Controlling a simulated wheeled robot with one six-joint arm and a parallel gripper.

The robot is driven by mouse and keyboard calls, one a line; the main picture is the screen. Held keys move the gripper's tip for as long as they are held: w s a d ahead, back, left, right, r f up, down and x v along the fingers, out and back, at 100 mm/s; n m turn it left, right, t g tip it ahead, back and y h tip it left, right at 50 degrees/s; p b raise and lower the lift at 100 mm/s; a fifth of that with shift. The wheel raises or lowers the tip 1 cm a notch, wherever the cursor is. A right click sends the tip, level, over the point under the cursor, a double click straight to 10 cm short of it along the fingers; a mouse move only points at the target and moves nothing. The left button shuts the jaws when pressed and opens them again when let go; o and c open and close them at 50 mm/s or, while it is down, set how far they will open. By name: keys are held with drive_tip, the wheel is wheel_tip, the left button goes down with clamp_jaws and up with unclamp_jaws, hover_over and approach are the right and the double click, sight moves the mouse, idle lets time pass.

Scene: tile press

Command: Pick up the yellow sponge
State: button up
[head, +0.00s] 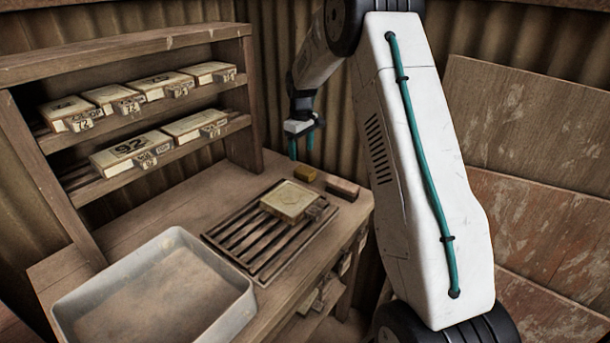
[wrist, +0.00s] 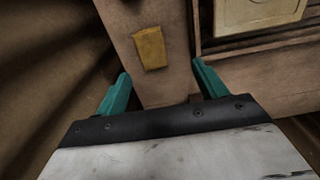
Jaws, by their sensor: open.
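The yellow sponge (head: 305,174) is a small block lying on the wooden bench, behind the slatted rack. It also shows in the wrist view (wrist: 151,48), flat on the wood, ahead of my fingers and between their lines. My gripper (head: 302,147) is above the bench, just over and behind the sponge, pointing down. Its two teal fingers (wrist: 158,83) are apart with nothing between them. The sponge is not touched by the fingers.
A slatted rack (head: 232,237) holds a pale tile block (head: 290,199). A reddish-brown block (head: 342,188) lies right of the sponge. A grey tray (head: 72,306) stands at front left. A wooden shelf (head: 120,45) holds several numbered boxes. A corrugated wall (head: 275,90) stands behind.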

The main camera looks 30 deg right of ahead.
hover_over(305, 170)
drive_tip(key=f, duration=0.4)
drive_tip(key=shift+w+a+f, duration=0.1)
drive_tip(key=shift+w+a, duration=0.1)
drive_tip(key=shift+w, duration=0.05)
drive_tip(key=f, duration=0.5)
drive_tip(key=shift+s+d+f, duration=0.2)
drive_tip(key=shift+f, duration=0.1)
drive_tip(key=c, duration=1.1)
